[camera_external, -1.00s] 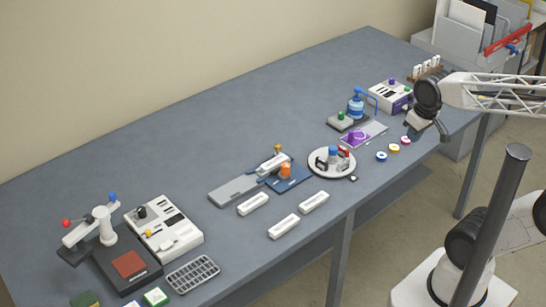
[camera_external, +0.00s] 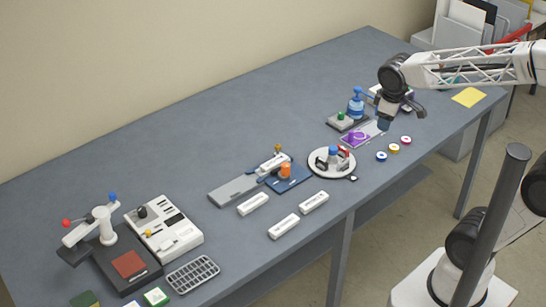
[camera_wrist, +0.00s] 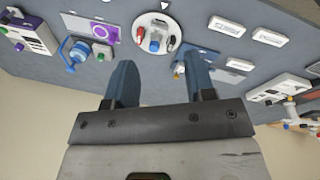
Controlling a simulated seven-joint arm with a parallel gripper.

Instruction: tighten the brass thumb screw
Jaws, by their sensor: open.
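A small brass-coloured knob (camera_external: 278,148), which looks like the brass thumb screw, stands on top of a white and blue device with an orange knob (camera_external: 285,170) in the middle of the bench. In the wrist view a small yellowish part (camera_wrist: 180,70) shows by the blue plate, just left of my right finger; it is too small to make out clearly. My gripper (camera_external: 383,122) is over the right part of the bench, well to the right of the brass knob. In the wrist view my gripper (camera_wrist: 160,75) has its blue fingers apart with nothing between them.
A round white tray (camera_external: 320,173) with small items stands between my gripper and the device. A blue bottle (camera_external: 355,103) and a purple-marked plate (camera_external: 352,141) are near my gripper. White bars (camera_external: 284,226) lie at the front. The back of the bench is clear.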

